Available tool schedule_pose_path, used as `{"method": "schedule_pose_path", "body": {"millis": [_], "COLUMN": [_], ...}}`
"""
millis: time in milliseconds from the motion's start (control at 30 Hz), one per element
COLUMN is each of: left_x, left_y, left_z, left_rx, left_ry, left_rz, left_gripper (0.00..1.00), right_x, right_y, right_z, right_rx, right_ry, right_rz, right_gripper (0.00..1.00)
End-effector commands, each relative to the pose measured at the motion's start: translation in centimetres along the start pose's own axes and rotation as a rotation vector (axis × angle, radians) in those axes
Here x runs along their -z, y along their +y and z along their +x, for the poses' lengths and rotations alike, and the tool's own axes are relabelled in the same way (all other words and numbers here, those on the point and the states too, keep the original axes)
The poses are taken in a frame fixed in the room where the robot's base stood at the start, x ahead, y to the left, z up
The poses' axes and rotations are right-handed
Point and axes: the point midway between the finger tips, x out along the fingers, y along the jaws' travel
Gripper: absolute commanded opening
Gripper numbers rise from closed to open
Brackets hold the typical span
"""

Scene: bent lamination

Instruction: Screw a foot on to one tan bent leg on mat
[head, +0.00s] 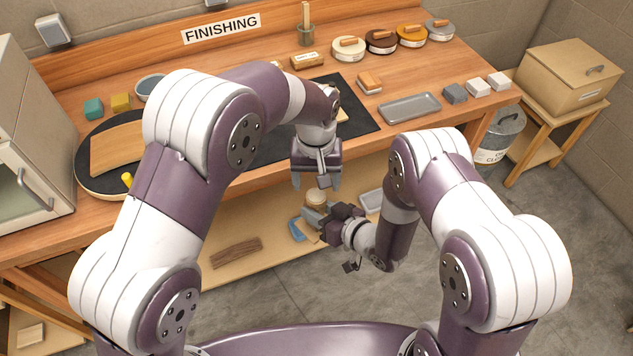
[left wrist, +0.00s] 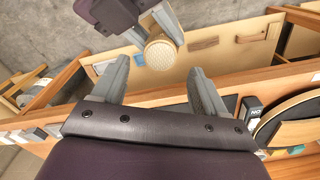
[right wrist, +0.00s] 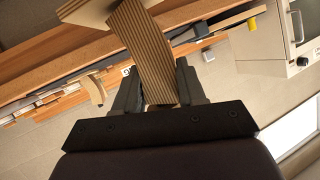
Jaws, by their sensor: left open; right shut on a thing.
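A dark mat (head: 357,100) lies on the bench. A small tan piece (head: 342,115) shows on it behind my left arm, which hides most of it; I cannot make out its shape. My left gripper (head: 316,180) is open and empty, pointing down in front of the bench edge. In the left wrist view the foot (left wrist: 160,52) shows a round, textured face beyond my open fingers.
A grey tray (head: 409,107), a sanding block (head: 369,83) and several round tins (head: 381,41) are on the bench. A round black stand with a curved tan board (head: 118,150) is at left. A lower shelf (head: 270,240) runs under the bench, behind my grippers.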

Motion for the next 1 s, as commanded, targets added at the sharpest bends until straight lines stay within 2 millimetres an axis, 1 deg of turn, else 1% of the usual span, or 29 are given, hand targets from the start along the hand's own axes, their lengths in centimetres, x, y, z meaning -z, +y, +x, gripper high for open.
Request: {"method": "schedule_pose_path", "body": {"millis": [100, 133, 167, 233, 300, 400, 467, 667, 767, 833, 1000], "left_x": [0.0, 0.0, 0.0, 0.1, 0.1, 0.0, 0.0, 0.0, 0.0, -0.1, -0.1], "left_y": [0.0, 0.0, 0.0, 0.0, 0.0, 0.0, 0.0, 0.0, 0.0, 0.0, 0.0], "left_z": [0.0, 0.0, -0.1, -1.1, -2.3, -3.3, -3.5, -3.5, -3.1, -2.4, 0.3], "left_rx": [0.0, 0.0, 0.0, -0.001, -0.002, -0.001, -0.001, -0.001, -0.001, 0.0, 0.0], "left_ry": [0.0, 0.0, 0.001, 0.002, 0.003, 0.001, 0.0, 0.0, -0.001, -0.003, -0.004], "left_rz": [0.0, 0.002, 0.013, 0.098, 0.218, 0.338, 0.365, 0.365, 0.365, 0.364, 0.363], "left_gripper": [0.73, 0.68, 0.68, 0.68, 0.68, 0.68, 0.68, 0.68, 0.68, 0.68, 0.68], "right_x": [0.1, 0.1, 0.1, 0.1, 0.1, 0.1, 0.1, 0.1, 0.1, 0.1, 0.1], "right_y": [0.0, 0.0, 0.0, 0.0, 0.0, 0.0, 0.0, 0.0, 0.0, 0.0, 0.0], "right_z": [0.0, 0.0, 0.0, 0.0, 0.0, 0.0, 0.0, 0.0, 0.0, 0.0, 0.0], "right_rx": [0.0, 0.0, 0.0, 0.0, 0.0, 0.0, 0.0, 0.0, 0.0, 0.0, 0.0], "right_ry": [0.001, 0.001, 0.001, 0.001, 0.001, 0.001, 0.001, 0.001, 0.001, 0.001, 0.001], "right_rz": [0.0, 0.0, 0.0, 0.0, 0.0, 0.0, 0.0, 0.0, 0.0, 0.0, 0.0], "right_gripper": [0.0, 0.0, 0.0, 0.0, 0.0, 0.0, 0.0, 0.0, 0.0, 0.0, 0.0]}}
